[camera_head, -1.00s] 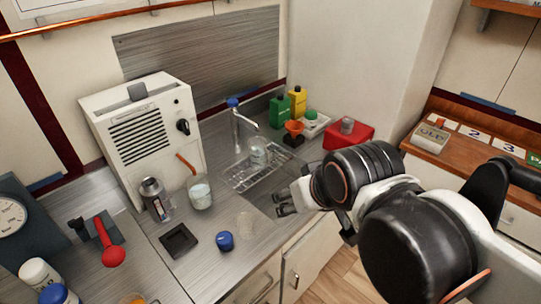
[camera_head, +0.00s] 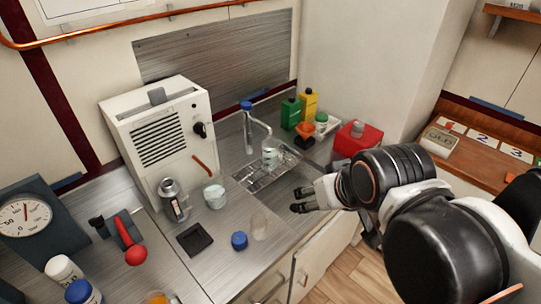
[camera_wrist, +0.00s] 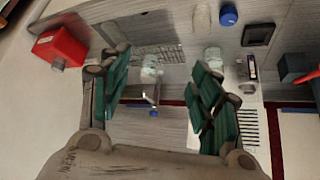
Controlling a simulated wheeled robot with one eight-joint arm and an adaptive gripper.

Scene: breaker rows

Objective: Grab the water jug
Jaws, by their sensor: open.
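Two clear vessels with water show in the head view, and I cannot tell which is the water jug. One (camera_head: 214,195) stands on the counter in front of the white machine. The other (camera_head: 270,158) stands on the sink's drain rack under the tap. In the wrist view they are the counter vessel (camera_wrist: 213,58) and the sink vessel (camera_wrist: 152,68). My gripper (camera_head: 302,201) is over the sink's front edge, right of the counter vessel and nearer the camera than the sink vessel. Its green-padded fingers (camera_wrist: 160,88) are wide apart, with nothing held between them.
The tap (camera_head: 249,128) rises behind the sink. An empty clear glass (camera_head: 259,227) and blue lid (camera_head: 239,240) are on the front counter. The white machine (camera_head: 160,135) stands left. Green (camera_head: 290,113) and yellow (camera_head: 308,104) bottles and a red box (camera_head: 357,139) are right.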

